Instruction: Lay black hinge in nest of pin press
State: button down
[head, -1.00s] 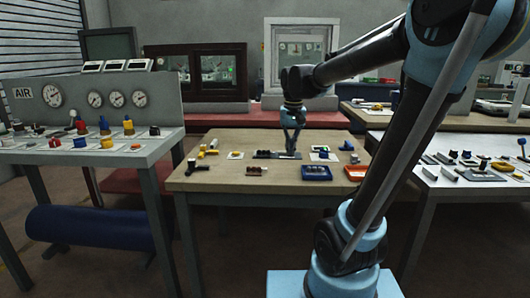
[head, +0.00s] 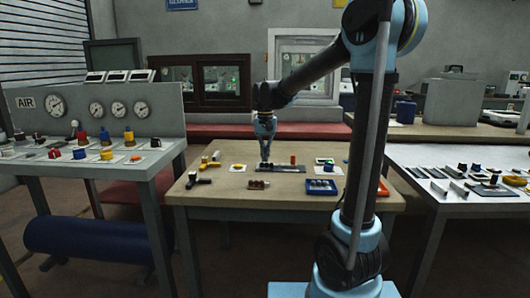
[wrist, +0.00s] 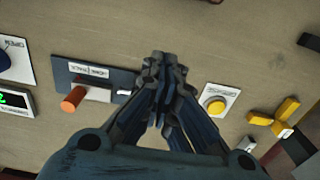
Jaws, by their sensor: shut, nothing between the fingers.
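A dark flat plate (head: 284,170) with an upright orange-brown cylinder (head: 293,159) lies at the middle of the wooden table; I take it for the pin press. In the wrist view the plate (wrist: 105,78) carries a white label, the orange cylinder (wrist: 72,98) and a small pale part (wrist: 124,92). My gripper (head: 265,160) is shut and empty, pointing down at the plate's left end. Small dark shapes lie under the fingertips, but I cannot tell whether one is the black hinge.
A yellow button on a white card (head: 238,168) and a yellow valve-like part (head: 211,162) lie left of the plate.

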aim_at(266, 168)
notch_tip(266, 168, down, 6)
jog(key=shift+r, duration=0.15)
jog(key=shift+w+d, duration=0.1)
jog(key=shift+w, duration=1.9)
jog(key=shift+w, duration=0.85)
